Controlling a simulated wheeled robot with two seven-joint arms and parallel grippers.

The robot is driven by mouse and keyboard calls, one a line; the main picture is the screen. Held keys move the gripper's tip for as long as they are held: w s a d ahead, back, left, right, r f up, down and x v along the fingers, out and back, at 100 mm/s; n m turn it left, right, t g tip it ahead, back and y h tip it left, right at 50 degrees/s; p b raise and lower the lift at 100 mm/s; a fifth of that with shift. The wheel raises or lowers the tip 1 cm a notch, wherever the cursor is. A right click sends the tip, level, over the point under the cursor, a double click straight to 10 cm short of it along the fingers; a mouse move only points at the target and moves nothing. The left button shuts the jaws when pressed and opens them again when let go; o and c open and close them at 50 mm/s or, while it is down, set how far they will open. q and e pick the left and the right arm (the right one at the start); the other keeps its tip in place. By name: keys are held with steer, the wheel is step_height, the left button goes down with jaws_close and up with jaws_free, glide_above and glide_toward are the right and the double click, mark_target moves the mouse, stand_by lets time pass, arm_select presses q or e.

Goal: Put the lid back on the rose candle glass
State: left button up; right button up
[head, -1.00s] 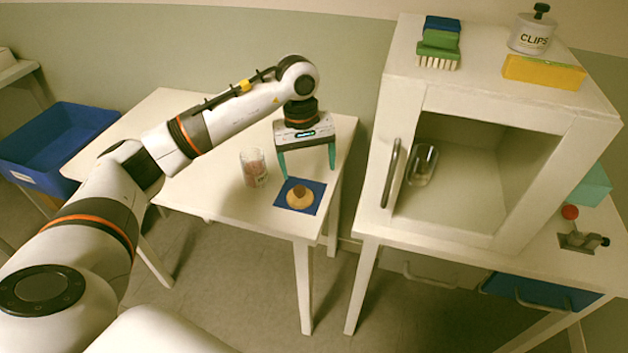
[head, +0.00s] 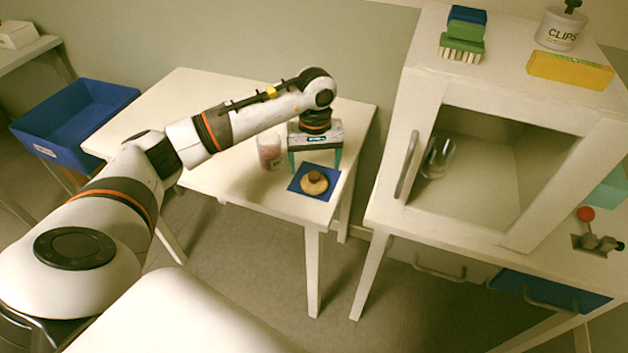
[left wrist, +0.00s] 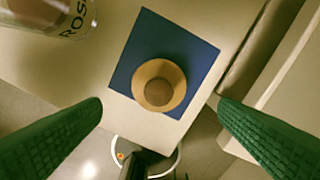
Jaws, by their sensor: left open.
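The lid (head: 314,181) is a round wooden disc with a darker brown knob. It lies on a dark blue square mat (head: 328,191) near the front right of the white table. The lid also shows in the left wrist view (left wrist: 151,92). The rose candle glass (head: 269,152) stands on the table to the left of the mat. Part of its label shows at the top left of the left wrist view (left wrist: 52,10). My left gripper (head: 314,170) is open, with its green fingers pointing down above and behind the lid. Nothing is between the fingers. My right gripper is out of view.
A white cabinet (head: 480,110) with an open front stands right of the table, holding a clear glass (head: 437,158). A brush, a clips jar and a yellow block sit on top. A blue bin (head: 75,118) stands at the left. The table's left part is clear.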

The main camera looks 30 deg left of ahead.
mark_target(314, 175)
arm_select(q)
steer(key=shift+f, duration=0.1)
steer(key=f, duration=0.1)
steer(key=f+p, duration=0.1)
steer(key=f, duration=0.3)
steer(key=shift+w+a, duration=0.15)
steer(key=shift+a, duration=0.1)
steer(key=c, duration=1)
